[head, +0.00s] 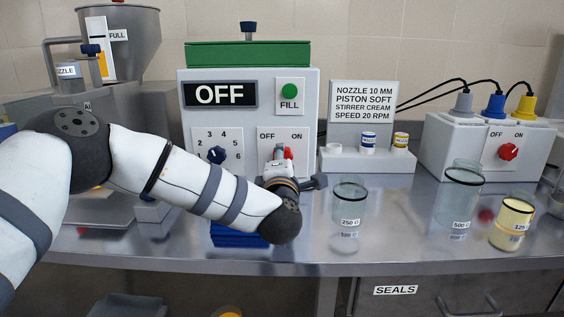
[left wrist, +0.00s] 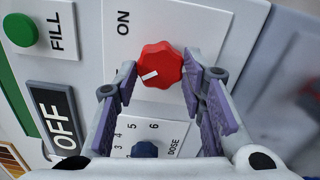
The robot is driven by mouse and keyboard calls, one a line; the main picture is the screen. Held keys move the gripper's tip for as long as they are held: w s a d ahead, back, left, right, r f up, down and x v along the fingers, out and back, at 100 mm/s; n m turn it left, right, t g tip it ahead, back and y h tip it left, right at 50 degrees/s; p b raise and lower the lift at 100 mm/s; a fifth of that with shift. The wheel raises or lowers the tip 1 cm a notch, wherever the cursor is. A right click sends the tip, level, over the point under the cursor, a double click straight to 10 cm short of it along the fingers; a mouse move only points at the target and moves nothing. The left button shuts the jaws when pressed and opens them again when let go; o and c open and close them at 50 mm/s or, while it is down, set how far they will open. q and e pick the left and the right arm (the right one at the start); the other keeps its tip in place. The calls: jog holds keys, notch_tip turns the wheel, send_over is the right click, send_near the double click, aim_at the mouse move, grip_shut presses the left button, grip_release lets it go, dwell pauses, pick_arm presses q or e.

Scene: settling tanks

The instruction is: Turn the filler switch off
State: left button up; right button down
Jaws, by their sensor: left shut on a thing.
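The filler (head: 248,110) is a light grey box with a green top, and its display (head: 219,95) reads OFF. Its red switch knob (head: 289,153) is below the OFF and ON labels, partly hidden by my left gripper (head: 281,158). In the left wrist view the knob (left wrist: 158,64) sits between the purple-padded fingers of my left gripper (left wrist: 160,80), which is shut on it. The knob's white mark points to the lower left there, away from ON and toward the OFF side. The OFF label is hidden in that view. My right gripper is not in view.
A green FILL button (head: 289,91) and a dose knob (head: 217,155) are on the same panel. Glass jars (head: 349,205) stand at right on the steel bench. Another box with a red knob (head: 508,151) is farther right. A hopper (head: 135,40) is at left.

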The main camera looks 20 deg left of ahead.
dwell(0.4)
pick_arm(q)
jog(key=o, duration=1.1)
jog(key=shift+d, duration=0.1)
jog(key=shift+o, duration=0.2)
jog(key=v, duration=1.2)
